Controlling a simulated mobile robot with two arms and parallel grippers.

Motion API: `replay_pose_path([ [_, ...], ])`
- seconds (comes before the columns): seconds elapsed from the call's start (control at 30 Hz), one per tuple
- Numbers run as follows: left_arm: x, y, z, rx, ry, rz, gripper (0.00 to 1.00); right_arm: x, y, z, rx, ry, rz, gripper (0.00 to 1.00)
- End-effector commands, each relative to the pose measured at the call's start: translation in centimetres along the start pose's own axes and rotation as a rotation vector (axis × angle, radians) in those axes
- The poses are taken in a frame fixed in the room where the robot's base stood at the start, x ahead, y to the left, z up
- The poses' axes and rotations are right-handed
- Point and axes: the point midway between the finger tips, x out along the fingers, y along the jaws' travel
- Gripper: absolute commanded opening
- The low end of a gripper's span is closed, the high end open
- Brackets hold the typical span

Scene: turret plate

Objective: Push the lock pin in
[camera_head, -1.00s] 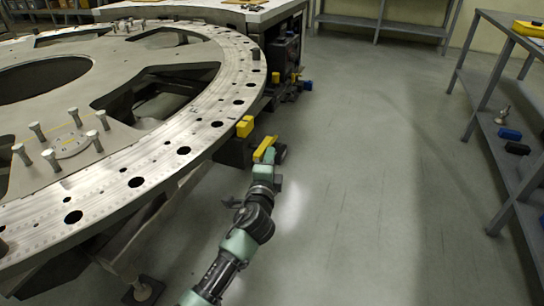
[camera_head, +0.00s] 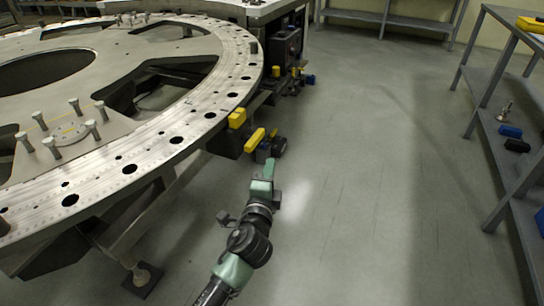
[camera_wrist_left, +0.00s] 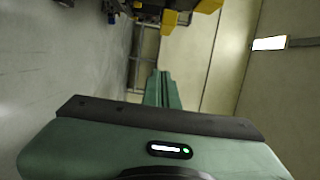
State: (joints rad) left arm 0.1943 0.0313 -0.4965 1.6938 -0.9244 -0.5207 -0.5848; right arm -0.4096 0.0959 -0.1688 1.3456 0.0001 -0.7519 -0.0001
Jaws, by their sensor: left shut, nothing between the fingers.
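A lock unit with a black housing (camera_head: 224,144) sits under the rim of the big round metal plate (camera_head: 165,143). It carries a yellow block (camera_head: 237,118) at the rim and a yellow bar (camera_head: 254,140) further out. A dark knob (camera_head: 279,146) sits at its outer end. I cannot tell which part is the pin itself or how deep it sits. My left gripper (camera_head: 269,162) is shut and empty, just in front of the knob, with a small apparent gap. The left wrist view shows its green fingers (camera_wrist_left: 163,88) together, below a yellow part (camera_wrist_left: 170,19).
A similar yellow, black and blue unit (camera_head: 296,76) is further back along the rim. A grey shelf rack (camera_head: 497,110) stands at the right. The floor (camera_head: 370,180) between is clear. Several upright bolts (camera_head: 74,106) stand on the plate.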

Motion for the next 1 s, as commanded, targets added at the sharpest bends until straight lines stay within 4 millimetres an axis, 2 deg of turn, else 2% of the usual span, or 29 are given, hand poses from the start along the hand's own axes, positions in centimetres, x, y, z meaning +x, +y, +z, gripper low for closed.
replay_pose_path([
  [0.1, -1.6, 0.1, 0.1, 0.001, -0.001, 0.001, 0.00, 0.2, 0.0, 0.2, -0.001, 0.000, 0.000, 0.00],
  [0.23, -2.5, 0.0, 0.0, 0.002, -0.002, 0.001, 0.00, 0.3, 0.0, 0.4, -0.001, -0.002, 0.000, 0.00],
  [0.77, -2.7, 0.1, 0.0, 0.000, -0.001, 0.001, 0.00, 0.3, 0.0, 0.4, -0.001, -0.001, 0.000, 0.00],
  [0.87, -2.8, 1.5, 0.4, -0.025, -0.008, 0.034, 0.00, 0.3, -0.1, 0.4, 0.000, -0.001, -0.001, 0.00],
  [0.97, -3.5, 5.6, 1.4, -0.099, -0.030, 0.123, 0.00, 0.3, -0.1, 0.4, 0.000, -0.001, -0.001, 0.00],
  [1.0, -4.0, 7.9, 2.1, -0.143, -0.046, 0.175, 0.00, 0.3, -0.1, 0.4, 0.000, -0.001, -0.001, 0.00],
])
